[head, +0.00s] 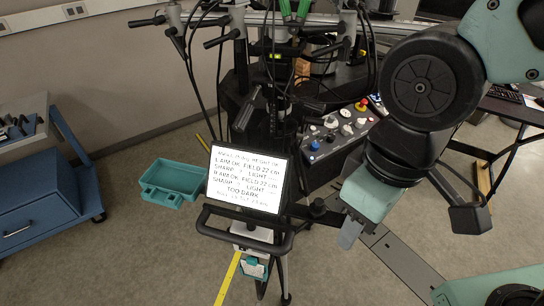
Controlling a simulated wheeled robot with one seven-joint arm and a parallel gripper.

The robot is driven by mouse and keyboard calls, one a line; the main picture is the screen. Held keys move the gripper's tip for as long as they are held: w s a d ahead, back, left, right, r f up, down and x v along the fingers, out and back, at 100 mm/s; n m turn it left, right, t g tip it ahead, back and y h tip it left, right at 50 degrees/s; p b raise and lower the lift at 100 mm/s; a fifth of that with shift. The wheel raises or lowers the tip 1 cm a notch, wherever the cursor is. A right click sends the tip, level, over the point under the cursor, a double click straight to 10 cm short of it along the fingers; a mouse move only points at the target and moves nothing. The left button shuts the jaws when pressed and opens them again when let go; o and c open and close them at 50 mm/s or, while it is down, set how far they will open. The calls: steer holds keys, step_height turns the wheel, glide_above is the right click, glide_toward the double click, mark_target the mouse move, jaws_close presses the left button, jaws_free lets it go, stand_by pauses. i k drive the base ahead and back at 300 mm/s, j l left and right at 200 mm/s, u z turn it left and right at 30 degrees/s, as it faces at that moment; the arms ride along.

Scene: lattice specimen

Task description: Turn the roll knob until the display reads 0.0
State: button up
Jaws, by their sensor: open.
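A lit display screen (247,179) with dark text stands upright in the middle of the head view. Its lines mention height, aim, field 22 cm, sharp and light, with "TOO DARK" near the bottom. The smallest line is too fine to read, and I cannot make out a roll value. A sloped control panel (335,138) behind it carries several white, blue and red knobs. I cannot tell which is the roll knob. My gripper (350,233) is open and points down to the right of the screen, apart from the panel knobs. Its fingers are partly hidden.
A black handlebar (243,243) curves below the screen. Black handles and cables crowd the stand behind. An open teal case (173,183) lies on the floor, left. A blue cabinet (40,190) stands far left. A dark table (508,108) is at right.

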mark_target(318, 108)
steer(key=i+z, duration=0.2)
steer(key=z, duration=0.15)
steer(key=i+l+z, duration=0.1)
steer(key=z, duration=0.3)
steer(key=i+j+z, duration=0.1)
steer(key=i+z, duration=0.25)
